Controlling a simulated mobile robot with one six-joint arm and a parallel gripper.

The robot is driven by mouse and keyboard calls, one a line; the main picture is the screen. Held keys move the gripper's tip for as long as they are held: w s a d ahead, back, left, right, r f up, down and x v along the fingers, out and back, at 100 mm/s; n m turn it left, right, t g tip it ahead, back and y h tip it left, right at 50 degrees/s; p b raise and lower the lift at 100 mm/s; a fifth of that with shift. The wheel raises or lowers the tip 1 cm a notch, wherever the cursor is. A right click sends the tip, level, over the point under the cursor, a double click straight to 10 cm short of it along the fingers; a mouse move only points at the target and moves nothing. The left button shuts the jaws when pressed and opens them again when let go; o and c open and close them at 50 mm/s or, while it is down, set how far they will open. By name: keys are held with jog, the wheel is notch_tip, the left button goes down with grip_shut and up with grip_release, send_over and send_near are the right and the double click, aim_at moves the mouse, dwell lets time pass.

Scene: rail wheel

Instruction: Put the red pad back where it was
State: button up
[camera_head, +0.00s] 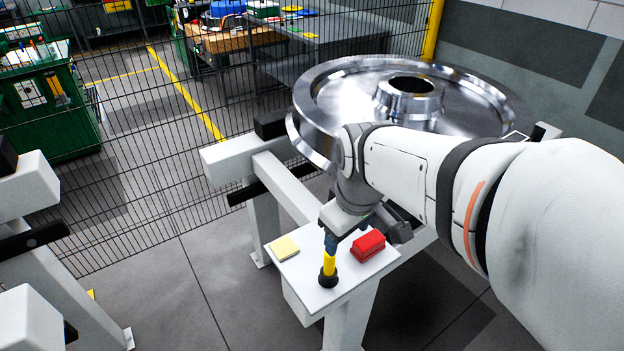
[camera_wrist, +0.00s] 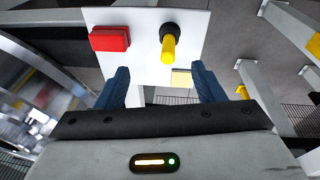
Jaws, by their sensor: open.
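The red pad (camera_head: 368,245) lies on a small white shelf (camera_head: 310,292), at its right side in the head view. In the wrist view the red pad (camera_wrist: 109,38) is at the upper left, beyond the left blue finger and outside the gap between the fingers. My gripper (camera_head: 331,240) is open and empty over the shelf, pointing down. Its two blue fingers also show in the wrist view (camera_wrist: 164,78). The red pad appears apart from the fingers. In the head view my wrist hides part of the shelf's back edge.
A yellow-handled tool with a black end (camera_head: 329,268) stands on the shelf close to my gripper. A yellow pad (camera_head: 285,248) lies at the shelf's left. A large shiny rail wheel (camera_head: 465,95) is behind on white supports. Wire fencing and a workbench are further back.

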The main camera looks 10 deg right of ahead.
jog(key=s+m, duration=0.1)
jog(key=s+a+m, duration=0.1)
jog(key=m, duration=0.1)
jog(key=s+m, duration=0.1)
jog(key=m, duration=0.1)
jog(key=shift+s+a+t, duration=0.1)
jog(key=shift+a+t, duration=0.2)
jog(key=shift+t, duration=0.1)
dwell(0.5)
